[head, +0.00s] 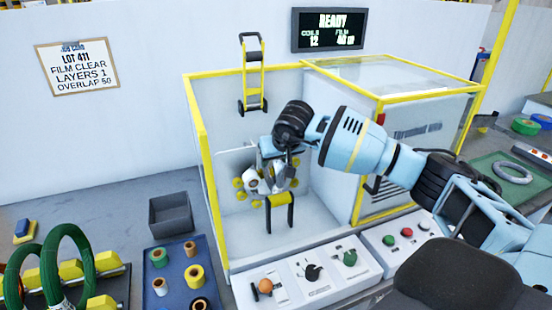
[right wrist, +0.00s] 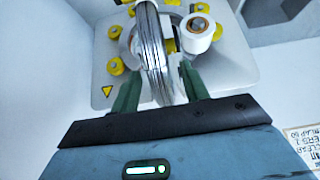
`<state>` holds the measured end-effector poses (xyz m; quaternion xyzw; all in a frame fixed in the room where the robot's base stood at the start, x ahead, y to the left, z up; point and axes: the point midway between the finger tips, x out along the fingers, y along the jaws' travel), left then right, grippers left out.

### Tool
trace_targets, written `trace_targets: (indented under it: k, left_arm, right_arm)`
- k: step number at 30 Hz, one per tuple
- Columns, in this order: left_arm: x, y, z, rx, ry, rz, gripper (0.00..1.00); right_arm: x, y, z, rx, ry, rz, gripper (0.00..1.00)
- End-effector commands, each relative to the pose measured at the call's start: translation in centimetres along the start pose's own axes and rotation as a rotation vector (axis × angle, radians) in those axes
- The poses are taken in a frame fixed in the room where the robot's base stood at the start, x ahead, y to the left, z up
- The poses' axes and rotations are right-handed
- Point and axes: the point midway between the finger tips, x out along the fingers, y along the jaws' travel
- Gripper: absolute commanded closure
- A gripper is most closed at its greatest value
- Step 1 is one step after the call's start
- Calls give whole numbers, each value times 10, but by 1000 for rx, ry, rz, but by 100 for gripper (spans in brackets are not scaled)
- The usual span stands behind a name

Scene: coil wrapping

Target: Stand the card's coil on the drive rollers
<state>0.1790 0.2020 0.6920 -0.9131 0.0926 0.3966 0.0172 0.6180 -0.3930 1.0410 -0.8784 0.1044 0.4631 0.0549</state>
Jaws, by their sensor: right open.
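The job card (head: 77,66) on the wall reads LOT 411, film clear, layers 1, overlap 50. My right gripper (right wrist: 160,72) is open, with one finger on each side of a silver-grey coil (right wrist: 153,55). The coil stands upright, nearly edge-on, in front of a white plate with yellow rollers (right wrist: 115,65). In the head view my right gripper (head: 277,170) is inside the yellow-framed machine and hides most of the coil and the yellow rollers (head: 239,183). The coil's contact with the drive rollers is hidden. My left gripper is not in view.
A white film roll (right wrist: 198,30) sits close to the coil's right side. A black-and-yellow handle (head: 279,213) stands in front of the rollers. Green coils (head: 70,265) stand on a rack at lower left, near a blue tray (head: 175,270) of small rolls. The display (head: 329,30) reads READY.

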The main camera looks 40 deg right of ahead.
Motion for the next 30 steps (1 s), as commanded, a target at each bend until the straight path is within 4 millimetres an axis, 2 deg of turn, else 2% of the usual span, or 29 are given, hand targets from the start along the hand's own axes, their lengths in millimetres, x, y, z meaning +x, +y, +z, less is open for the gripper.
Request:
trace_targets:
  k: [5,18,21,30]
  left_arm:
    - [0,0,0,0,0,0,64]
    - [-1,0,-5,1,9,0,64]
    - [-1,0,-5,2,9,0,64]
    - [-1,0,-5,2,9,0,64]
  right_arm:
    - [1,0,2,-1,-5,1,55]
    - [-63,0,-1,-1,2,-1,55]
    - [-72,0,0,0,2,0,55]
    - [-78,0,0,0,-1,0,55]
